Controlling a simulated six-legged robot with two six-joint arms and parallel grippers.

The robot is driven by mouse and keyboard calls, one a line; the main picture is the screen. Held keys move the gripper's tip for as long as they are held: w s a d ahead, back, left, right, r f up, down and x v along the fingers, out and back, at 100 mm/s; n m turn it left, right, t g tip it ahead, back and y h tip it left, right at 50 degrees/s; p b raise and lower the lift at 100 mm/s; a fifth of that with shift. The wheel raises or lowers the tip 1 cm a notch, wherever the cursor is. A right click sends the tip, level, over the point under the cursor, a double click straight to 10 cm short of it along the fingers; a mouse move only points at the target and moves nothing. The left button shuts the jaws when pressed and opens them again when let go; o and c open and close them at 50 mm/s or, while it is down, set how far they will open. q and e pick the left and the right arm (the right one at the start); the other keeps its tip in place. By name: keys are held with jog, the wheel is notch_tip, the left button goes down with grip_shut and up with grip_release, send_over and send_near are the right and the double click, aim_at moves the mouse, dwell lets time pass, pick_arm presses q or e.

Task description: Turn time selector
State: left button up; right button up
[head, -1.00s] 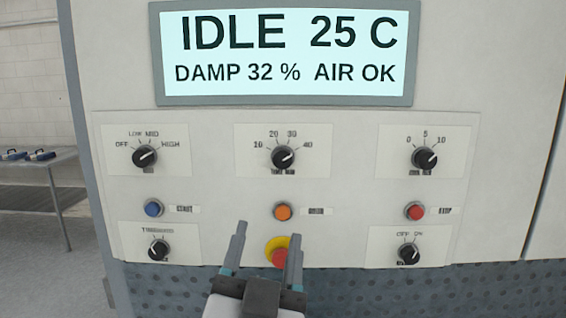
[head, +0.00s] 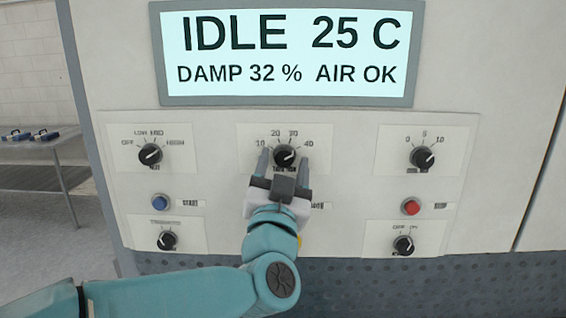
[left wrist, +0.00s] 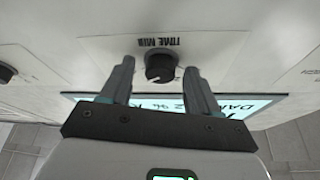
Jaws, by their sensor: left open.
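The time selector (head: 285,155) is a black round knob on a white plate marked 10, 20, 30 and 40, at the middle of the panel's top row. Its pointer aims up and right. My left gripper (head: 284,160) is open, with one finger on each side of the knob in the head view. In the left wrist view the time selector (left wrist: 160,67) shows between the open fingertips (left wrist: 157,72), below the upside-down label "TIME MIN". I cannot tell whether either finger touches it. My right gripper is not in view.
Other knobs stand left (head: 150,154) and right (head: 424,157), with lower knobs (head: 167,240) (head: 403,245). A blue button (head: 160,202) and a red button (head: 410,207) sit between the rows. The display (head: 290,52) above reads IDLE 25 C.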

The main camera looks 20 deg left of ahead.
pick_arm(q)
jog(key=c, duration=1)
jog(key=shift+c, duration=0.2)
jog(key=shift+f, duration=0.1)
